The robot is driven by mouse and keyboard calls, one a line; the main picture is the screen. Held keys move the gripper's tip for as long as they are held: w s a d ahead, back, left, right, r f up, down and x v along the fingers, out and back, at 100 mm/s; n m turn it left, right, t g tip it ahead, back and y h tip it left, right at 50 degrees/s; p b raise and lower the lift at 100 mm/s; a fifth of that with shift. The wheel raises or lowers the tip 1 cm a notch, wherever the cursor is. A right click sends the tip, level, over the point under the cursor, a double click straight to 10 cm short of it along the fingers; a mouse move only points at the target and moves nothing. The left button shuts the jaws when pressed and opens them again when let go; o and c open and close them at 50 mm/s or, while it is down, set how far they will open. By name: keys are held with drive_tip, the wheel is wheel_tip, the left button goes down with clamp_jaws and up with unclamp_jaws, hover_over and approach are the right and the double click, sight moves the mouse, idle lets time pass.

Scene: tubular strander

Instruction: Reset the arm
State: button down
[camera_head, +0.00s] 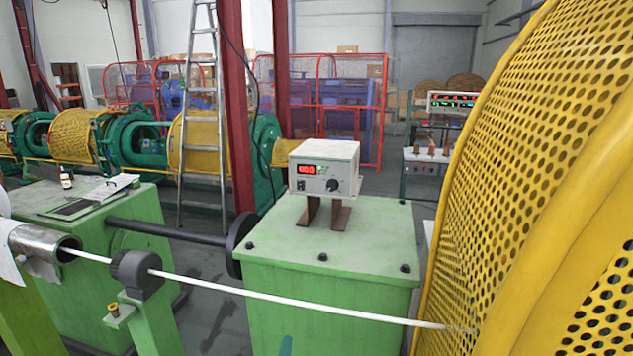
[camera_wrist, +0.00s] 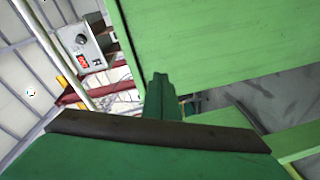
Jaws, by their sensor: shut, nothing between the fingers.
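My gripper (camera_wrist: 160,80) shows in the wrist view as narrow dark green fingers, closed together with nothing between them. They point up the picture at the edge of a light green machine surface (camera_wrist: 220,35); I cannot tell whether they touch it. In the head view, a small teal tip (camera_head: 286,346) shows at the bottom edge, in front of the green machine block (camera_head: 330,305); it may be part of my gripper. The rest of my arm is out of the head view.
A white control box (camera_head: 324,168) with a red display stands on the green block and shows tilted in the wrist view (camera_wrist: 82,42). A white cable (camera_head: 270,297) crosses the front. A yellow perforated guard (camera_head: 540,160) fills the right. A ladder (camera_head: 203,110) stands behind.

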drive_tip(key=s+d+f+m+y, duration=0.15)
drive_tip(key=s+f, duration=0.25)
drive_tip(key=s, duration=0.4)
drive_tip(key=s+d+f+m+g, duration=0.1)
drive_tip(key=s+f+m, duration=0.1)
drive_tip(key=s+f, duration=0.4)
drive_tip(key=s+d+f+m, duration=0.1)
drive_tip(key=s+f, duration=0.2)
drive_tip(key=s, duration=0.6)
drive_tip(key=s+d+r+m, duration=0.2)
drive_tip(key=s+r+m, duration=0.1)
drive_tip(key=s, duration=1)
drive_tip(key=s+d+r+m, duration=0.2)
drive_tip(key=s+m, duration=0.3)
drive_tip(key=s, duration=0.7)
drive_tip(key=shift+s+d+r+m+g, duration=0.2)
drive_tip(key=shift+s+r+m+g, duration=0.15)
drive_tip(key=shift+r, duration=0.1)
